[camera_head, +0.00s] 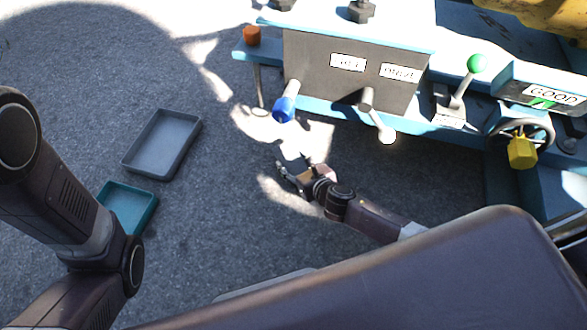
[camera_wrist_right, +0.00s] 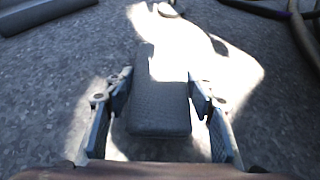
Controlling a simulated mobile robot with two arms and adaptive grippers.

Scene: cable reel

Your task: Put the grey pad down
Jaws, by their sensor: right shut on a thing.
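The grey pad (camera_wrist_right: 160,95) is a dark grey textured block. In the right wrist view it lies between the two fingers of my right gripper (camera_wrist_right: 160,92), which is shut on its sides. In the head view my right gripper (camera_head: 288,166) is over the grey ground in front of the control panel, and the pad is hard to make out in the bright light there. I cannot tell how high the pad is above the ground. My left arm shows at the left, but its gripper is out of view.
A grey tray (camera_head: 124,162) and a teal tray (camera_head: 148,220) lie on the ground at the left. A blue bench with a grey control panel (camera_head: 325,88), a blue-tipped handle (camera_head: 284,108), a green-knobbed lever (camera_head: 477,64) and a handwheel stands at the back right. Ground between trays and gripper is clear.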

